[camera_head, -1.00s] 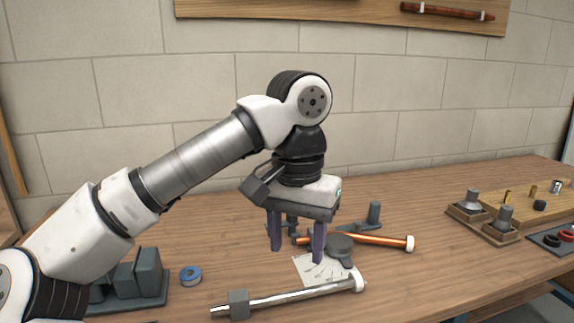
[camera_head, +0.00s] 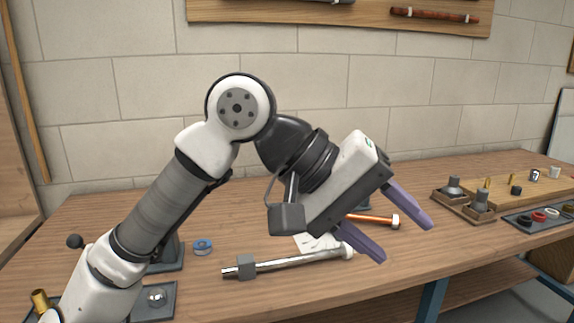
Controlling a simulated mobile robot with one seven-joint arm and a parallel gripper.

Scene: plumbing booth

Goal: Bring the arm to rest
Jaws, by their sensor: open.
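My gripper (camera_head: 404,240) is open and empty. Its two purple-grey fingers point down and to the right, apart from each other, above the front right part of the workbench. My arm is bent, with its elbow high in front of the block wall. The gripper body hides part of the bench behind it, including part of a copper pipe (camera_head: 372,218) and a white sheet of paper (camera_head: 318,243).
A chrome pipe (camera_head: 300,262) with a grey block lies on the wooden workbench (camera_head: 410,268) below my gripper. Wooden holders with grey fittings (camera_head: 479,204) and a tray of rings (camera_head: 540,217) stand at the right.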

